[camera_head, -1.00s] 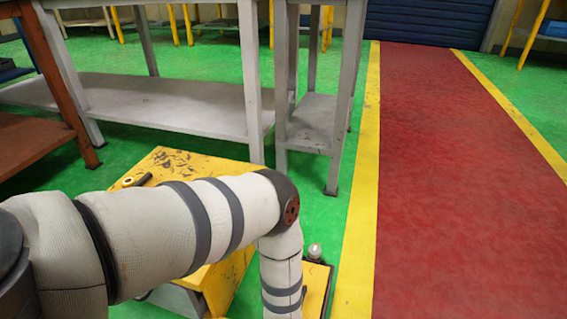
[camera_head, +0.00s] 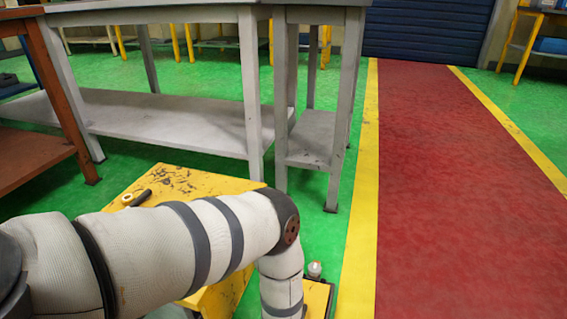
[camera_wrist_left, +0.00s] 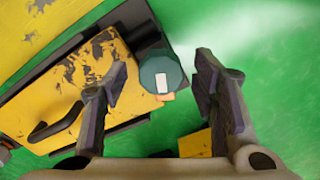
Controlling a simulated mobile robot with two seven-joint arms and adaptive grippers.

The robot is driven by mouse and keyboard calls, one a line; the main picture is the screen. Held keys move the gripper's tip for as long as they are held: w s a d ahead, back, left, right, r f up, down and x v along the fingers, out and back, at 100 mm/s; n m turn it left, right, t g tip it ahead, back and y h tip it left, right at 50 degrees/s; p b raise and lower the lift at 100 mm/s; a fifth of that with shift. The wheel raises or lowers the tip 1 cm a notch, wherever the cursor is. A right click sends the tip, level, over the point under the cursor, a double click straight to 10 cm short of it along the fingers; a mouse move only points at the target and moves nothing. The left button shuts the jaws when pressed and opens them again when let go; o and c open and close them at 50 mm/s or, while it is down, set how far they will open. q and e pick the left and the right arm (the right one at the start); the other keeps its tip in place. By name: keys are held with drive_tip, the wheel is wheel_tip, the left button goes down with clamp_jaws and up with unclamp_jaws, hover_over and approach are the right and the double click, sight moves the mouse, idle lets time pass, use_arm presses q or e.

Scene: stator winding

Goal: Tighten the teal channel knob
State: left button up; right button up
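The teal channel knob (camera_wrist_left: 162,75) shows in the left wrist view as a dark teal, many-sided cap with a white rectangular mark on its face. It sits at the edge of a worn yellow unit (camera_wrist_left: 80,72). My left gripper (camera_wrist_left: 160,88) is open, with one finger to the left of the knob and one to the right. Gaps show between the knob and both fingers; I cannot tell the depth between them. In the head view my left arm comes in from the left, and its gripper is below the frame. My right gripper is in neither view.
A yellow cabinet top (camera_head: 180,182) with a dark handle-like part (camera_head: 141,198) lies beside my left arm. A smaller yellow unit (camera_head: 316,297) stands by the forearm. A grey workbench (camera_head: 160,115) stands behind. The red walkway (camera_head: 440,190) at right is clear.

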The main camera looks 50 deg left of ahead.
use_arm(q)
drive_tip(key=shift+a, duration=0.1)
wheel_tip(320, 180, up, 12)
idle(0.5)
drive_tip(key=shift+n, duration=0.7)
wheel_tip(320, 180, down, 13)
drive_tip(key=b, duration=0.3)
drive_tip(key=shift+r, duration=0.15)
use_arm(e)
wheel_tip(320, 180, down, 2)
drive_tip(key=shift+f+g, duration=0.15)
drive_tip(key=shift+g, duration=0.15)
use_arm(q)
drive_tip(key=c, duration=1.1)
